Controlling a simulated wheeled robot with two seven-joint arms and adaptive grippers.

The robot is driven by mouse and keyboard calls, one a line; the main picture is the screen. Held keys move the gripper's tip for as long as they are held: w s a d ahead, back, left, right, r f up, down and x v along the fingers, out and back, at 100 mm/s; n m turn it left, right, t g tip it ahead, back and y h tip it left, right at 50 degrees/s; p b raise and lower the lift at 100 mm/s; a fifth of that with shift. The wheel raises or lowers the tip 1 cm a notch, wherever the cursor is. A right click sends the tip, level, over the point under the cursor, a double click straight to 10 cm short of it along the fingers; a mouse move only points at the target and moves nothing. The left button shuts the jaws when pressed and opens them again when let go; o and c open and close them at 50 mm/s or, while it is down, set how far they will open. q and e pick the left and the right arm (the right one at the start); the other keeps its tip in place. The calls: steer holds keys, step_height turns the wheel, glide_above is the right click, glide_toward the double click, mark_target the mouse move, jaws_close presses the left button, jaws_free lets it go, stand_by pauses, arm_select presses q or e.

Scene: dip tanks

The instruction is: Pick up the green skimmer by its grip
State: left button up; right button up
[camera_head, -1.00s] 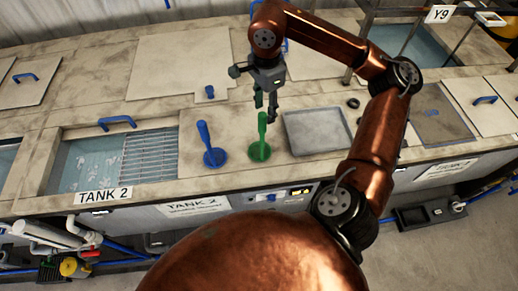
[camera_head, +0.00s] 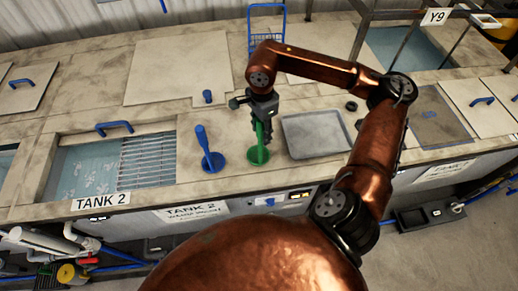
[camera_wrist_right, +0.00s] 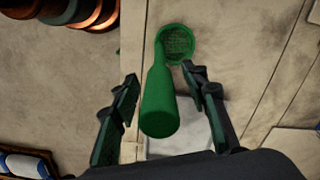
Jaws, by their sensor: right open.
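The green skimmer (camera_head: 259,155) stands on the counter with its round mesh head down and its grip pointing up. In the right wrist view its grip (camera_wrist_right: 160,105) rises between the two fingers, and its mesh head (camera_wrist_right: 178,43) lies beyond. My right gripper (camera_head: 262,130) is open around the upper part of the grip, with a finger on each side and gaps visible on both sides in the right wrist view (camera_wrist_right: 162,100). In the head view the gripper hides the top of the grip. My left gripper is not in view.
A blue skimmer (camera_head: 209,150) stands close to the left of the green one. A grey tray (camera_head: 315,134) lies to the right. Tank 2 (camera_head: 85,172), open with a metal grate (camera_head: 148,157), is at the left. A blue wire basket (camera_head: 266,32) stands behind.

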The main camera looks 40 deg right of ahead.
steer(key=shift+f, duration=0.2)
jaws_close()
stand_by(0.4)
stand_by(0.5)
